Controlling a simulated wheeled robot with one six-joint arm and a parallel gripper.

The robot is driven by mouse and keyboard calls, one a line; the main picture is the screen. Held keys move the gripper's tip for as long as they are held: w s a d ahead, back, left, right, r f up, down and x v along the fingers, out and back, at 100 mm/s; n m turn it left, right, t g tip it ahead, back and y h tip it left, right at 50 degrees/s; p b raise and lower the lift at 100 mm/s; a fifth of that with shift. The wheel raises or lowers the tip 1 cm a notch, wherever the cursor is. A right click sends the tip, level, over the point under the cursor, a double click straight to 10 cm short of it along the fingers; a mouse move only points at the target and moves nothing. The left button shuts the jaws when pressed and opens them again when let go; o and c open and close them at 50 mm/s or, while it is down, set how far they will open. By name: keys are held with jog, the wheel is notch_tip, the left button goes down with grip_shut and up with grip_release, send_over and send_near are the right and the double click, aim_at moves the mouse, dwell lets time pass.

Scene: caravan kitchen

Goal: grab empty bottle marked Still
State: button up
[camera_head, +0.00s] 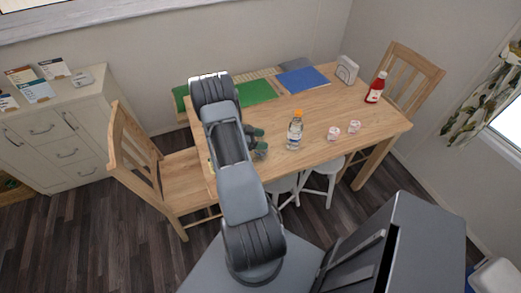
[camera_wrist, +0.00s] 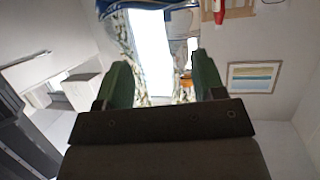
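On the table (camera_head: 320,112), a red ketchup bottle (camera_head: 376,88), a white toaster-like object (camera_head: 347,70) and two small pinkish cups (camera_head: 333,133) stand right of the bottle. Green (camera_head: 256,92) and blue (camera_head: 302,80) flat mats lie at the back. Chairs flank the table.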

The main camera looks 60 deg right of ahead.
jog(key=c, duration=0.6)
jog(key=shift+r, duration=0.15)
